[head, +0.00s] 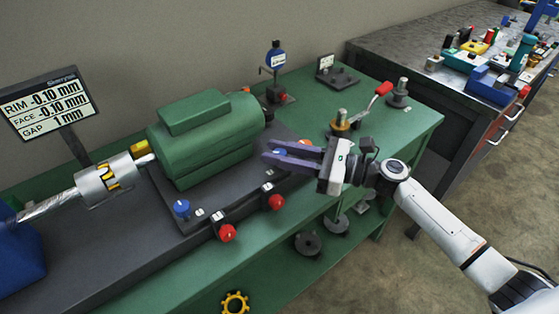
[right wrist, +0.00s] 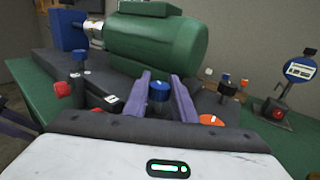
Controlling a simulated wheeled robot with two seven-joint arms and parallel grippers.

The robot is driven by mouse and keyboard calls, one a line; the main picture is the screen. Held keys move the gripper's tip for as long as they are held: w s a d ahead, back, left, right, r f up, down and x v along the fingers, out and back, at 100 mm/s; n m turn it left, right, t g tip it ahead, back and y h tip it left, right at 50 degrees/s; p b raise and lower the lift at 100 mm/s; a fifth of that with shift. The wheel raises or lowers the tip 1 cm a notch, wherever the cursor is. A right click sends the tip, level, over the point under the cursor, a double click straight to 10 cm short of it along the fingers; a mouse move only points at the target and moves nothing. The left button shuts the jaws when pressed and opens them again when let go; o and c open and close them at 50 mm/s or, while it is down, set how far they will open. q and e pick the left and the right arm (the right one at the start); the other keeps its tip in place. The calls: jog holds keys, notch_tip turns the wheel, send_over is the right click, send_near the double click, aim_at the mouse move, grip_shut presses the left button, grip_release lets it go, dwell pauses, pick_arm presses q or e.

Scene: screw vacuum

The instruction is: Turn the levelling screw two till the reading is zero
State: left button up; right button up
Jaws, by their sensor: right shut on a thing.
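The display (head: 50,103) reads RIM -0.10 mm, FACE -0.10 mm and GAP 1 mm. The green motor (head: 207,138) sits on a dark base plate. My right gripper (head: 277,153) reaches in from the right at the motor's right end. Its purple fingers are shut on a blue screw knob (right wrist: 158,91), which shows between them in the right wrist view. Another blue knob (head: 181,208) stands free at the plate's front left corner. The small number labels by the knobs are too small to read. A dark purple shape at the wrist view's left edge may be my left gripper (right wrist: 17,125).
Red knobs (head: 228,232) (head: 276,202) stick out along the plate's front edge. The shaft coupling (head: 103,183) is left of the motor. A blue dial gauge (head: 275,57) stands behind, and a red-handled tool (head: 360,108) lies right. Green bench (head: 418,119) is partly clear there.

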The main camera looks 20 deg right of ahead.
jog(key=n+g+b, duration=0.1)
jog(key=n+g+y+b, duration=0.1)
jog(key=shift+w+f+g+y, duration=0.15)
jog(key=shift+f+g+y, duration=0.15)
jog(key=shift+g, duration=0.1)
jog(key=n+g+y+b, duration=0.1)
jog(key=n+g+b, duration=0.1)
jog(key=g+b, duration=0.1)
jog(key=shift+r, duration=0.15)
jog(key=shift+n+g+y+b, duration=0.3)
jog(key=shift+n+g+b, duration=0.3)
jog(key=shift+g+b, duration=0.2)
pick_arm(q)
jog(key=f, duration=0.1)
jog(key=d+f, duration=0.1)
jog(key=f, duration=0.1)
jog(key=w+d+f, duration=0.1)
jog(key=f, duration=0.1)
jog(key=shift+w+b, duration=0.1)
jog(key=shift+b, duration=0.25)
pick_arm(e)
jog(key=shift+r+n+g, duration=0.1)
jog(key=shift+n+g, duration=0.2)
jog(key=shift+g, duration=0.5)
pick_arm(q)
jog(key=shift+s+f, duration=0.2)
jog(key=shift+s, duration=0.05)
pick_arm(e)
jog(key=shift+r, duration=0.1)
